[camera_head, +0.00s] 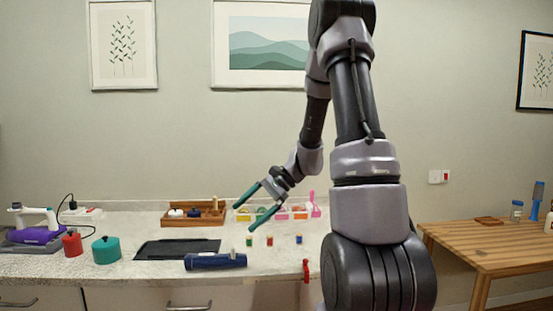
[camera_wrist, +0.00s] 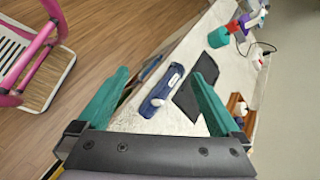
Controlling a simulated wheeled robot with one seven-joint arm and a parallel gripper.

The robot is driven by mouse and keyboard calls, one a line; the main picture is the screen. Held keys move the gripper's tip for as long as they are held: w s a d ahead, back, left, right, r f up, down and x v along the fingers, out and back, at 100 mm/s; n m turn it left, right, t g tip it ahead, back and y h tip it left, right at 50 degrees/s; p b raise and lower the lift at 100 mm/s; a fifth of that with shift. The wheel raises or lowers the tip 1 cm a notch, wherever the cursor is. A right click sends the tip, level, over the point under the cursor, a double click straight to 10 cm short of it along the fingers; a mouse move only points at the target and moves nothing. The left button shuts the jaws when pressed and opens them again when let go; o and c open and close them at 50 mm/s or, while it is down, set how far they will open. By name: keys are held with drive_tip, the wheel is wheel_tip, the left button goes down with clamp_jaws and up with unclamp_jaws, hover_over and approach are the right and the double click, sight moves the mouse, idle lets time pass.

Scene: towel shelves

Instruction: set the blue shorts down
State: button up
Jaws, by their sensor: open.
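The blue shorts (camera_head: 213,262) lie as a compact dark blue bundle on the pale counter (camera_head: 130,272), close to its front edge. In the wrist view the blue bundle (camera_wrist: 152,104) shows between my fingers, farther off, with small white parts on it. My gripper (camera_head: 242,218) has green fingers spread wide and empty. It hangs above the counter, above and to the right of the bundle in the head view. In the wrist view my gripper's two fingers (camera_wrist: 164,65) stand apart with nothing between the tips.
A black flat mat (camera_head: 178,249) lies behind the bundle. Red (camera_head: 72,243) and teal (camera_head: 106,250) pots stand left, near a purple iron (camera_head: 35,233). A wooden tray (camera_head: 195,213) and small spools sit behind. A pink-framed step stool (camera_wrist: 35,60) stands on the floor.

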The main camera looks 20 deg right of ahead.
drive_tip(key=s+d+r+n+t+h, duration=0.1)
drive_tip(key=s+r+n+t+h, duration=0.4)
drive_tip(key=s+r, duration=1.3)
drive_tip(key=r+n+h, duration=0.1)
drive_tip(key=n+h, duration=0.1)
drive_tip(key=n, duration=0.1)
drive_tip(key=shift+s+h, duration=0.15)
drive_tip(key=shift+h, duration=0.25)
